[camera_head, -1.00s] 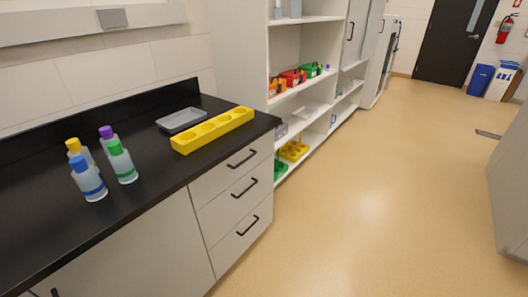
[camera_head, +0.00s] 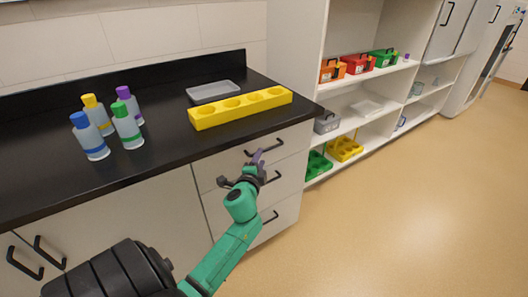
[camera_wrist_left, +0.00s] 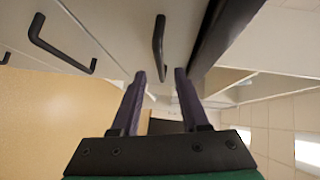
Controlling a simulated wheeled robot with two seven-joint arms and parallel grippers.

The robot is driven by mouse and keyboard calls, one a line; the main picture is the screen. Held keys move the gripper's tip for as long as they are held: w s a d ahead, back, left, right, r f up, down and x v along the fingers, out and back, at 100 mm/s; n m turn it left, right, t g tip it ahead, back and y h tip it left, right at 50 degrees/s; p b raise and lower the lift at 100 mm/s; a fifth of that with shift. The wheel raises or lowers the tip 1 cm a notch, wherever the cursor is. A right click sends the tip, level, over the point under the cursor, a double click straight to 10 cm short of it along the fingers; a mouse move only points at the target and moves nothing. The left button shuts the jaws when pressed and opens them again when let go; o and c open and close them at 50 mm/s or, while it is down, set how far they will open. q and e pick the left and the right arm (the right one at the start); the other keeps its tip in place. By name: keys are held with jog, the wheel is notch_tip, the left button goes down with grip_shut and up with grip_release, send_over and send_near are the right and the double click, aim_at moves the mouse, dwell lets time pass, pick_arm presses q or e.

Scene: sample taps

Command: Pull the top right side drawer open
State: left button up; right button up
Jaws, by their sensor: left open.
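The top drawer (camera_head: 292,137) is the uppermost of the stacked drawers under the black counter's right end, and its front looks flush and closed. Its dark bar handle (camera_head: 271,146) is partly hidden by my left gripper (camera_head: 258,156), which is right in front of it. In the left wrist view the handle (camera_wrist_left: 158,40) runs down toward the gap between the open fingertips (camera_wrist_left: 160,74). Its near end appears between the tips. I cannot tell whether the fingers reach around it, and nothing is gripped. My right gripper is not in view.
On the black counter (camera_head: 50,170) stand several capped bottles (camera_head: 127,130), a grey tray (camera_head: 214,91) and a yellow rack (camera_head: 240,107). A lower drawer handle (camera_wrist_left: 60,50) shows in the wrist view. Open shelves (camera_head: 365,120) stand to the right; the floor (camera_head: 400,220) is clear.

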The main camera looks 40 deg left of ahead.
pick_arm(q)
jog(key=x, duration=0.6)
jog(key=shift+b, duration=0.3)
grip_shut()
dwell(1.0)
